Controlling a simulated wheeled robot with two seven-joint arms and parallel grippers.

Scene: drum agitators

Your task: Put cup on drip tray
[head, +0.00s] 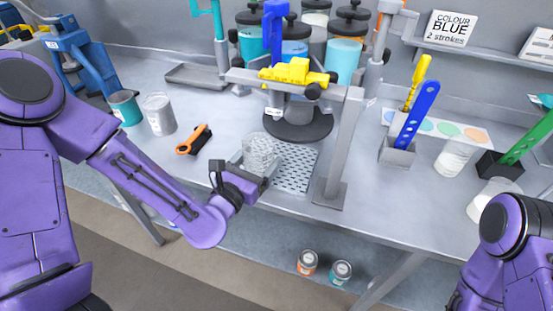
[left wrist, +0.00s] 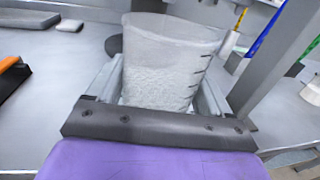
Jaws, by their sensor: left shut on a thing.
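A clear, ribbed-looking cup (head: 260,152) is upright between the fingers of my left gripper (head: 250,172), which is shut on it. In the left wrist view the cup (left wrist: 165,62) fills the space between the two grey fingers and has dark marks down its right side. The drip tray (head: 298,170) is a grey perforated plate on the bench, just right of the cup. The cup covers its left end; I cannot tell whether the cup touches the tray or hangs just above it. My right arm shows at the lower right, but its gripper is out of view.
A grey post (head: 340,150) stands right of the tray, under a crossbar with a yellow clamp (head: 295,73). A dark round base (head: 298,124) lies behind. A blue-handled tool (head: 418,112) stands in a holder at right.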

